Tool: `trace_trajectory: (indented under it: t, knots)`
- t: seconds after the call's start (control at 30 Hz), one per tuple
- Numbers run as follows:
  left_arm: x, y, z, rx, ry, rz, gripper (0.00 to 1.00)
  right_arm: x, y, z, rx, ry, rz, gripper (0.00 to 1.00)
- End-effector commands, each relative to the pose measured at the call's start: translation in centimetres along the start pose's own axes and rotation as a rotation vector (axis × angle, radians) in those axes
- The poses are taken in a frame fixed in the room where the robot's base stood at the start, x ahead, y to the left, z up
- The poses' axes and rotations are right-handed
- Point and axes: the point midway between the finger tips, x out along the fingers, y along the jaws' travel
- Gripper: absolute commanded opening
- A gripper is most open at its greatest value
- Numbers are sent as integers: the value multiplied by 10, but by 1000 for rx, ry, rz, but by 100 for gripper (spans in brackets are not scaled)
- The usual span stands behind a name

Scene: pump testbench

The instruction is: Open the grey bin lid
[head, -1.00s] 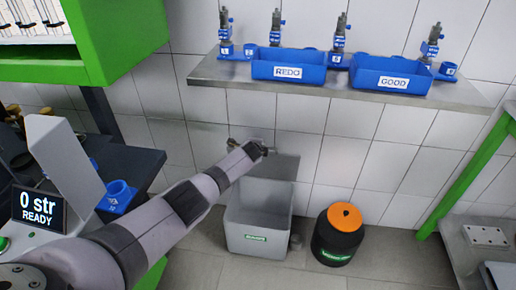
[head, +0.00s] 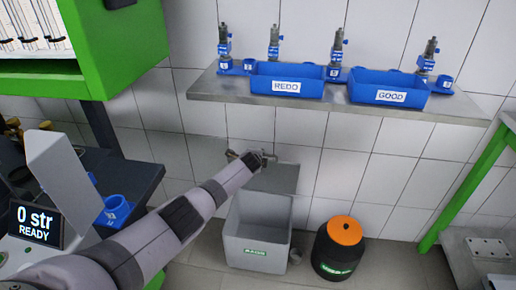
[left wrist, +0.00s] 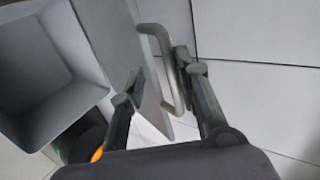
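The grey bin (head: 257,250) stands on the floor by the wall, with a green label on its front. Its lid (head: 277,180) stands upright at the back against the wall, and the bin's mouth is open. My left gripper (head: 262,157) is at the lid's top edge. In the left wrist view, the fingers of my left gripper (left wrist: 158,68) are apart, on either side of the lid (left wrist: 128,60) and its curved metal handle (left wrist: 168,60). The handle is close to the right finger; I cannot tell whether they touch. My right gripper is not in view.
A black bin with an orange top (head: 338,248) stands right of the grey bin. A wall shelf (head: 300,102) above carries blue REDO (head: 288,80) and GOOD (head: 388,90) trays. A green-legged table (head: 470,185) is at the right. Bare floor lies in front of the bins.

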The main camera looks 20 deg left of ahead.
Motion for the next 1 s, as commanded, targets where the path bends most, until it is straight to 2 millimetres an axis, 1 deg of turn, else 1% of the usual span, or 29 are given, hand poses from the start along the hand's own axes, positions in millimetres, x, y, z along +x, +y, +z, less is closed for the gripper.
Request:
trace_trajectory:
  t: [0.1,0.3,0.5,0.63,0.87,0.97,1.0]
  knots:
    - [-9,-12,0,1,2,-3,30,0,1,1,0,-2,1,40]
    - [-31,-45,1,1,1,-4,30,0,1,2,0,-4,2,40]
    - [-46,-67,1,1,0,-1,30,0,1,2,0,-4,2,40]
    - [-50,-72,1,1,0,1,30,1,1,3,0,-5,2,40]
    - [-51,-72,1,1,0,1,30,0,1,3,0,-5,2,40]
    - [-50,-72,0,2,-1,0,24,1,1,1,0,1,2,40]
    - [-50,-70,-1,3,-2,-1,22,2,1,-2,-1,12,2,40]
